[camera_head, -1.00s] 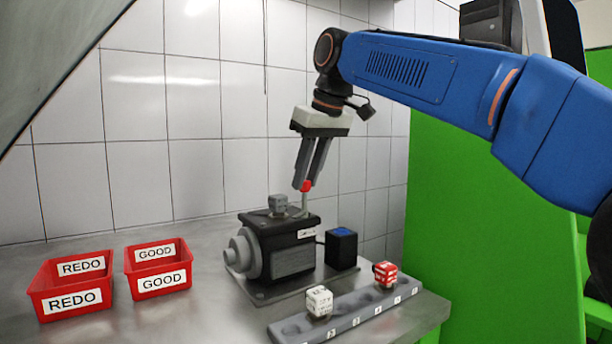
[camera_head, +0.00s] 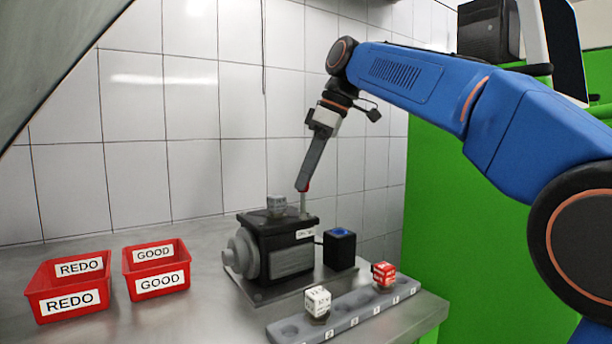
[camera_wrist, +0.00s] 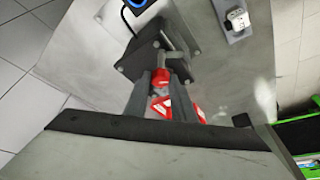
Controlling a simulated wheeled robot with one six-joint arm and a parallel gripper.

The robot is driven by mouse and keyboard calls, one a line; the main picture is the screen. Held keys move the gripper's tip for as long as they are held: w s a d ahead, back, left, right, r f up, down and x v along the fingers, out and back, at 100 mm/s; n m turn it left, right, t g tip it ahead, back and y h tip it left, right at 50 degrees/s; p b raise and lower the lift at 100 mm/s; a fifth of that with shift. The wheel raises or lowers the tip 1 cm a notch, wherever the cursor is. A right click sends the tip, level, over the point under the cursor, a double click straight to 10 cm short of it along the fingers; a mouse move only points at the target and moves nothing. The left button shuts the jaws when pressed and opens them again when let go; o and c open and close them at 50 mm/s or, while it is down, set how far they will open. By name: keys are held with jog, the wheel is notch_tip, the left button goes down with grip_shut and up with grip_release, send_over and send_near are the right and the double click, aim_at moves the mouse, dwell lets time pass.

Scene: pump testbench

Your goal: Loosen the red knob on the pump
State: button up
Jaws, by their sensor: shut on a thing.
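The pump (camera_head: 285,262) is a black box with a grey round end, standing on the metal bench. The red knob (camera_wrist: 161,77) sits on a thin upright post at the pump's back right corner. My gripper (camera_head: 303,186) reaches down from above and is shut on the knob, its fingers on either side of it. In the head view the fingers line up and hide most of the knob, so only a sliver of red shows. In the wrist view the pump (camera_wrist: 150,48) lies beyond the knob.
A blue-topped black box (camera_head: 340,250) stands to the right. A numbered rack (camera_head: 345,313) in front holds a white cube (camera_head: 318,302) and a red cube (camera_head: 385,274). REDO (camera_head: 68,287) and GOOD (camera_head: 157,271) bins stand left.

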dwell(0.4)
jog(key=o, duration=1)
jog(key=v, duration=1.2)
